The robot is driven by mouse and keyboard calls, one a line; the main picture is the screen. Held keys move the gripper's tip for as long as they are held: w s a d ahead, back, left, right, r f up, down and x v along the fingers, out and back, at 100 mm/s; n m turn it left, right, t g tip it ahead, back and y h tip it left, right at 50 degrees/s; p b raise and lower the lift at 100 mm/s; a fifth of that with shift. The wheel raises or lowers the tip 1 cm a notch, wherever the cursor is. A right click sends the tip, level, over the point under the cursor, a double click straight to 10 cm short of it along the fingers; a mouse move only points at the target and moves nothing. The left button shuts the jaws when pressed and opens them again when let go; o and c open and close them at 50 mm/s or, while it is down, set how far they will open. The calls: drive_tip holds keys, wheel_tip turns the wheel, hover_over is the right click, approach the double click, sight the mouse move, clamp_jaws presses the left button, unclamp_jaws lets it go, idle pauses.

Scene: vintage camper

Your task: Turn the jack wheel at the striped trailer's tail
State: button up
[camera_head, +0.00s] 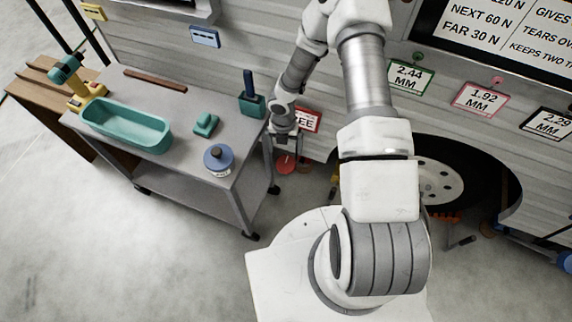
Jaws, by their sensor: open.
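The pale, ribbed side of a trailer (200,70) fills the back of the view. No bold stripes show on it, so I cannot tell if it is the striped trailer. A small round red thing (286,163) sits low by the trailer, past the cart's right corner; I cannot tell if it is the jack wheel. My gripper (287,142) is open, with its fingers pointing down, just above the red thing in the picture. Whether they touch is too small to tell. My arm hides part of the trailer side.
A grey wheeled cart (105,85) at left carries a teal tub (125,127), a blue-topped round pot (217,158) and a teal block (206,124). A red-edged sign (306,119) is beside my gripper. A trailer tyre (482,180) is at right. Floor is clear at lower left.

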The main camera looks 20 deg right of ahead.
sight(286, 162)
drive_tip(key=f+b, duration=0.2)
drive_tip(key=f, duration=0.9)
drive_tip(key=shift+d+f, duration=0.1)
drive_tip(key=shift+d, duration=0.1)
drive_tip(key=c, duration=1.1)
